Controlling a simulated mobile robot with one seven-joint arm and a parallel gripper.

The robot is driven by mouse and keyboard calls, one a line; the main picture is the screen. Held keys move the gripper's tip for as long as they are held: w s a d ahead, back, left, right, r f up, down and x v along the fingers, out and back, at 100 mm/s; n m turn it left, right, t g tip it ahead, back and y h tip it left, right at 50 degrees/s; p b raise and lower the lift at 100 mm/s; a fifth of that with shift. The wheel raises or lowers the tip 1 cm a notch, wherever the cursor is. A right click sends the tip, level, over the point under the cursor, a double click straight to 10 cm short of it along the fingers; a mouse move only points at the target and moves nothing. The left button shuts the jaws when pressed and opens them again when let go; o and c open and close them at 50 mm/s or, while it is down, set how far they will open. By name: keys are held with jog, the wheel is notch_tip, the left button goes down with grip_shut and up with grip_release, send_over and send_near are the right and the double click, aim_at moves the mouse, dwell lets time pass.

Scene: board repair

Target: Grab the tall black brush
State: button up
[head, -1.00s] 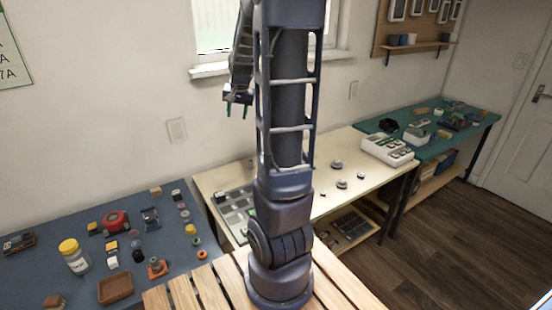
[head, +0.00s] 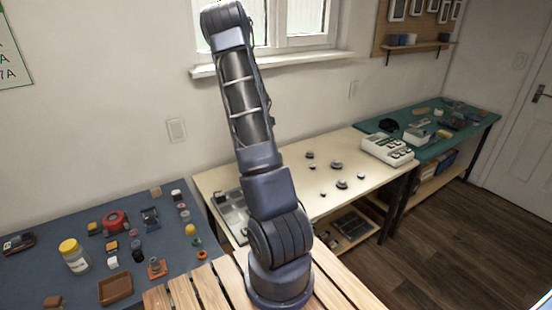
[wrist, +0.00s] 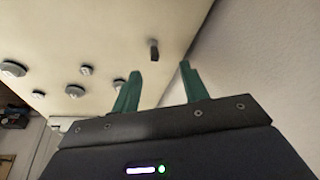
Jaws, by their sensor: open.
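In the wrist view, a small dark upright block (wrist: 154,50) stands on the pale table near its wall-side edge. It may be the tall black brush, but it is too small and blurred to be sure. My gripper (wrist: 160,68) is open and empty, with its two green fingers apart. The dark block shows beyond the fingertips, in the gap between them, and nothing touches it. In the head view my arm hides my gripper, and I cannot make out the brush there.
The pale table (head: 285,175) holds several round grey discs, one (head: 336,165) near its middle, and a grey tray (head: 233,224) at its left. A white device (head: 387,150) stands at its right end. A blue table (head: 45,285) at left is crowded. The wall is close behind.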

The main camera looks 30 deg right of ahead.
jog(key=shift+m+g+h, duration=0.3)
jog(key=shift+m+h, duration=0.2)
jog(key=shift+m, duration=0.1)
jog(key=d+x, duration=0.1)
jog(key=x, duration=0.3)
jog(key=d+x, duration=0.1)
jog(key=x, duration=0.4)
jog(key=d+r+x, duration=0.1)
jog(key=x, duration=0.4)
jog(key=shift+w+d+f, duration=0.15)
jog(key=shift+a+x, duration=0.2)
jog(key=shift+x, duration=2.4)
jog(key=shift+w, duration=0.2)
jog(key=shift+c, duration=0.2)
grip_shut()
